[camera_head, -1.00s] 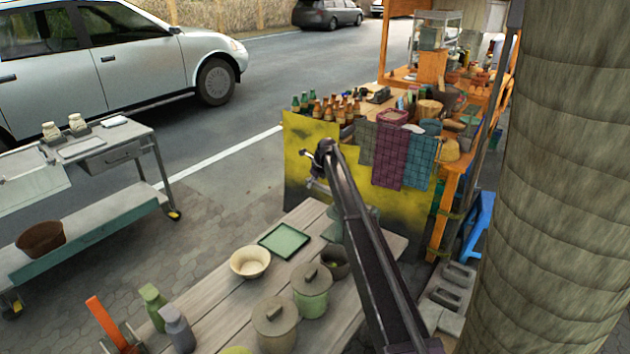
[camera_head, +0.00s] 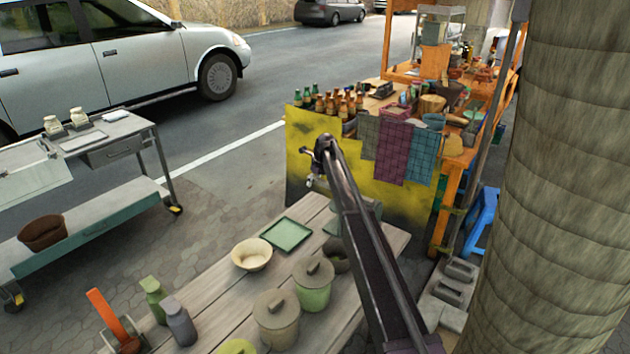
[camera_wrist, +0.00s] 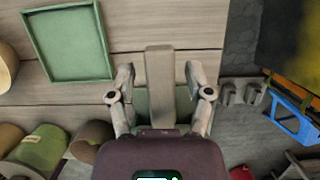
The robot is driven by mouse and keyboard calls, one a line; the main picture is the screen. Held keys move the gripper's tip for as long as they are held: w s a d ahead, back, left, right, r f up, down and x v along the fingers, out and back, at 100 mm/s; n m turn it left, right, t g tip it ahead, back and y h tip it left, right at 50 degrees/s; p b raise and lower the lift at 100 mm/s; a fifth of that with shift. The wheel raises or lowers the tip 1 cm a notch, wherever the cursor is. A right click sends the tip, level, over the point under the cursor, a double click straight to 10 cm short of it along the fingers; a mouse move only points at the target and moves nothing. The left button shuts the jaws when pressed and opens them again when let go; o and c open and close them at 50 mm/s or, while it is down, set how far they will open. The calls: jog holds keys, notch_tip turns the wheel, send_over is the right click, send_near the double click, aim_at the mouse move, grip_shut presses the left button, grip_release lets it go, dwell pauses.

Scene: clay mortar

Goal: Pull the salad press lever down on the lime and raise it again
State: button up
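In the wrist view a pale beige bar, which looks like the press lever (camera_wrist: 160,85), runs between my two fingers, with a green body (camera_wrist: 183,103) beneath it. I cannot tell whether a finger touches the bar. My gripper (camera_wrist: 160,68) is open, with one finger on each side of the bar. In the head view the green body (camera_head: 370,209) shows partly behind my arm at the far right end of the plank table. I cannot make out a lime; the press's inside is hidden.
On the plank table (camera_head: 225,291) stand a green tray (camera_head: 287,234), a cream bowl (camera_head: 252,254), lidded pots (camera_head: 276,320) and a dark bowl (camera_head: 336,258) close to my arm. Bottles (camera_head: 180,322) and an orange-handled item (camera_head: 106,312) stand at the front left. A yellow-sided stall (camera_head: 305,150) lies beyond.

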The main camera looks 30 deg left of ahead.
jog(key=shift+r, duration=0.15)
dwell(0.3)
notch_tip(320, 180, up, 9)
jog(key=p, duration=0.9)
jog(key=shift+d, duration=0.1)
jog(key=shift+r+p, duration=0.4)
jog(key=shift+p, duration=0.2)
jog(key=shift+f, duration=0.15)
